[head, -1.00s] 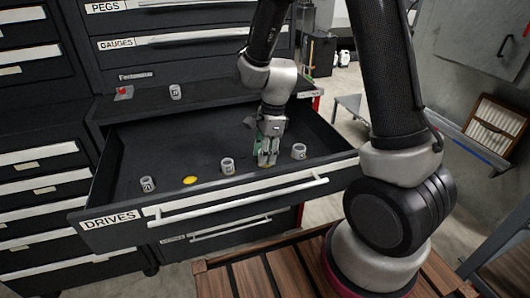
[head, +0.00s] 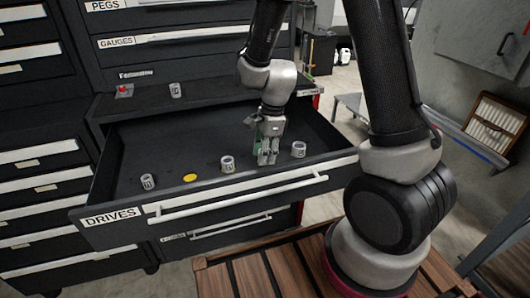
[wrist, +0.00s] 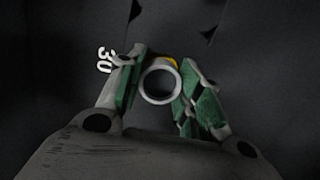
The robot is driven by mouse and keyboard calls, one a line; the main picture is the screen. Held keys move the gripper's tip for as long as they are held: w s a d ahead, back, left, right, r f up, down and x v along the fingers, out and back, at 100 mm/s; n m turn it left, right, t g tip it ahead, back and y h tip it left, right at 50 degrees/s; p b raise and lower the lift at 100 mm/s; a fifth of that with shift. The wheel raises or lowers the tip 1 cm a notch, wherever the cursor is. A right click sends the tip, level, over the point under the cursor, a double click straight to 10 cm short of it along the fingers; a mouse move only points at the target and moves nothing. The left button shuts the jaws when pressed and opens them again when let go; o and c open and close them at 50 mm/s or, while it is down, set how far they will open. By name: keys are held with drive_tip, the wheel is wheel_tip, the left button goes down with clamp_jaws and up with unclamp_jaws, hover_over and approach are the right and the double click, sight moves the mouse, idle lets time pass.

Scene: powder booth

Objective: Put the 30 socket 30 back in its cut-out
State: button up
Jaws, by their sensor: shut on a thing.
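My gripper (head: 267,157) is inside the open DRIVES drawer (head: 240,196), low over its dark floor, between two standing sockets. In the wrist view its green-padded fingers (wrist: 158,90) are shut on a grey ring-shaped socket (wrist: 160,101), seen from above. A white "30" (wrist: 104,60) is marked on the drawer floor just left of the fingers. A sliver of yellow cut-out (wrist: 172,62) shows at the socket's upper edge, so the socket covers most of it. I cannot tell whether the socket is seated or just above it.
Sockets stand in the drawer at left (head: 148,182), middle (head: 228,165) and right (head: 299,150) of the row. An empty yellow cut-out (head: 190,178) lies between the left two. Another socket (head: 175,90) and a red item (head: 123,91) sit on the cabinet ledge.

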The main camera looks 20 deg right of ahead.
drive_tip(key=shift+s+f, duration=0.35)
drive_tip(key=shift+f, duration=0.05)
clamp_jaws()
drive_tip(key=o, duration=1.3)
unclamp_jaws()
drive_tip(key=shift+w+f, duration=0.1)
drive_tip(key=shift+f, duration=0.05)
drive_tip(key=shift+c, duration=0.2)
drive_tip(key=shift+w, duration=0.2)
